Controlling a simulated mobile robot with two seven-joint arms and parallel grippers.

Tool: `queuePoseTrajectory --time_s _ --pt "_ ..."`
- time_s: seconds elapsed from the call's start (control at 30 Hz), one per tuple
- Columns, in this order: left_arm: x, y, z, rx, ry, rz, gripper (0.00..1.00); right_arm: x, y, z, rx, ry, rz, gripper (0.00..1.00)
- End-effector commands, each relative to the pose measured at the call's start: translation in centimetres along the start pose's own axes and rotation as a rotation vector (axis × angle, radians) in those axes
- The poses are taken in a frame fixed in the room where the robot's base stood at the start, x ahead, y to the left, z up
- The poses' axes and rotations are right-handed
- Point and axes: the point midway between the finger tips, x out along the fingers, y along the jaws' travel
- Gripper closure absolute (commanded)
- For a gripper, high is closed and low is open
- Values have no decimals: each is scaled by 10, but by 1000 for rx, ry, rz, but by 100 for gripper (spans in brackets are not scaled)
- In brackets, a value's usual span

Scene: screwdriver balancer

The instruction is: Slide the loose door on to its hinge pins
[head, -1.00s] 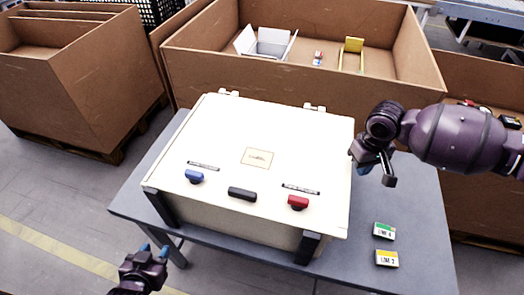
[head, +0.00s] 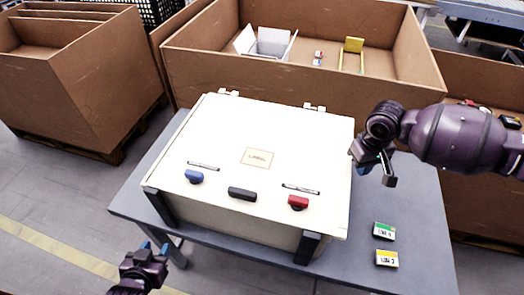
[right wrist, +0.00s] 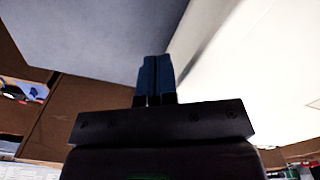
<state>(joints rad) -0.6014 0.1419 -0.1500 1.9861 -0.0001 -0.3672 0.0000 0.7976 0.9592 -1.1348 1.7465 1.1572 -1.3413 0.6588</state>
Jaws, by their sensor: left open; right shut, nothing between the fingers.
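A cream-coloured door (head: 290,145) lies flat on top of a box on the grey table. It carries a blue knob (head: 194,176), a black handle (head: 242,194), a red knob (head: 298,202) and a label plate. Two light hinges (head: 229,92) (head: 314,106) show at its far edge; whether pins sit in them is too small to tell. My right gripper (head: 361,168) is shut and empty just right of the door; its blue fingers (right wrist: 156,78) are together in the right wrist view. My left gripper (head: 155,248) is open and empty, off the table's front left.
Black corner brackets (head: 307,248) stand at the box's front corners. A green-and-white box (head: 384,231) and a yellow-and-white box (head: 387,258) lie on the grey table (head: 425,215) at right. Large cardboard bins (head: 300,90) stand behind. The table's right side is mostly clear.

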Motion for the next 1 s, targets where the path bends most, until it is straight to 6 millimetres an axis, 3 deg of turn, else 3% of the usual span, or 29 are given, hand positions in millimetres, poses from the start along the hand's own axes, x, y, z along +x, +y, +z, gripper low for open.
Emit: queuePoseTrajectory --time_s 1.0 --pt "-9 -2 -11 0 -2 -1 57 1 5 3 0 -1 0 100"
